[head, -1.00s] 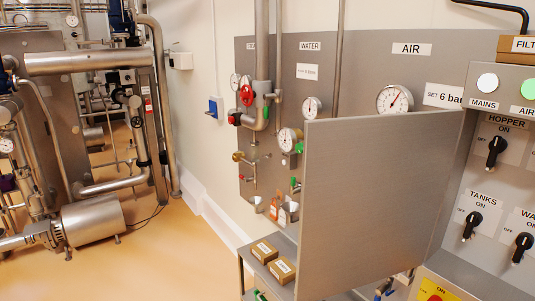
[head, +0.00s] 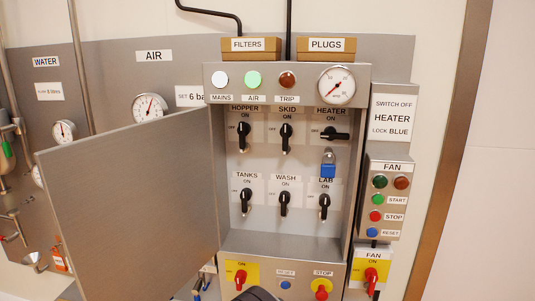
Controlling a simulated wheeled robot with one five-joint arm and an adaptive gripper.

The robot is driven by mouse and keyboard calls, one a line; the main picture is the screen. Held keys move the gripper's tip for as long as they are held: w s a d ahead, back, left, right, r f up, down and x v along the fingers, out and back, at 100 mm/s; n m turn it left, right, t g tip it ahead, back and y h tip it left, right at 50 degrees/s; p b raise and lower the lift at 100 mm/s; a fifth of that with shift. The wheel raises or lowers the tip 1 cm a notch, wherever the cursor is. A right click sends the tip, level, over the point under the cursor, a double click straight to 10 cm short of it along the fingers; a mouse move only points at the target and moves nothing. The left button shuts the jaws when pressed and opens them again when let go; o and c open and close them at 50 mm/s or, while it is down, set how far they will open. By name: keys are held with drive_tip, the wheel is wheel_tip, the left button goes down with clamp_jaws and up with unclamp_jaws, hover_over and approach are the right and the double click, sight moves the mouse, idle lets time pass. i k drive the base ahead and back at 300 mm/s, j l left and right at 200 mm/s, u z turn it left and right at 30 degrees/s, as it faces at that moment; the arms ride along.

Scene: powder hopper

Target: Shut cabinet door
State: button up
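The cabinet door (head: 135,190) is a flat grey metal panel in the head view. It stands wide open, swung out to the left from the left edge of the grey cabinet (head: 290,245). The cabinet's inside shows two rows of black rotary switches. The heater switch (head: 334,133) is turned sideways, and a blue padlock (head: 328,168) hangs below it. The other switches point upright. A dark rounded piece at the bottom edge, in front of the cabinet, may be part of my arm. My gripper's fingers are not in view.
Boxes labelled filters (head: 249,51) and plugs (head: 326,51) sit on top of the cabinet. A fan control box (head: 390,207) is mounted at right. The gauge panel (head: 105,70) with pipes is behind the door at left.

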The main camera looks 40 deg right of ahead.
sight(133, 207)
drive_tip(key=z, duration=1.25)
drive_tip(key=j+z, duration=0.15)
drive_tip(key=j, duration=0.3)
drive_tip(key=j+z, duration=0.2)
drive_tip(key=j, duration=0.3)
drive_tip(key=j+z, duration=0.15)
drive_tip(key=j, duration=0.3)
drive_tip(key=k+j+z, duration=0.2)
drive_tip(key=j, duration=0.25)
drive_tip(key=j+z, duration=0.15)
drive_tip(key=j, duration=0.3)
drive_tip(key=k+j+z, duration=0.15)
drive_tip(key=j, duration=0.3)
drive_tip(key=j+u, duration=0.3)
drive_tip(key=j, duration=0.5)
drive_tip(key=j+u, duration=0.35)
drive_tip(key=j, duration=0.5)
drive_tip(key=j+u, duration=0.3)
drive_tip(key=j, duration=0.5)
